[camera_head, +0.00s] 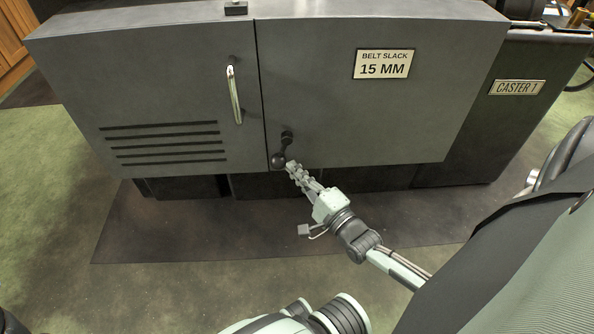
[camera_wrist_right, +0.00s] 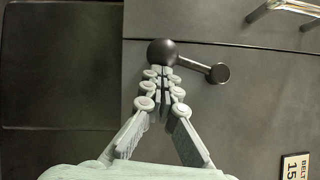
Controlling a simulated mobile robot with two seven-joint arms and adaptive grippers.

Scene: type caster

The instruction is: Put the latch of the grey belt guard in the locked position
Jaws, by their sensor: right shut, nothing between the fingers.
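The grey belt guard (camera_head: 330,115) is a wide metal cabinet with a vertical seam between its left door and right panel. The lever hangs down and slightly left to a ball knob (camera_head: 278,160) near the lower edge. In the wrist view the knob (camera_wrist_right: 162,52) lies at the seam, and the pivot (camera_wrist_right: 219,73) is to its right. My right gripper (camera_head: 291,167) is shut and empty, its fingertips (camera_wrist_right: 162,73) right at the knob; contact is unclear. My left gripper is not in view.
A chrome handle (camera_head: 235,95) stands out from the left door above vent slots (camera_head: 165,142). A "BELT SLACK 15 MM" plate (camera_head: 384,64) is on the right panel. A dark "CASTER 1" machine body (camera_head: 470,135) stands at right. The floor (camera_head: 190,235) in front is clear.

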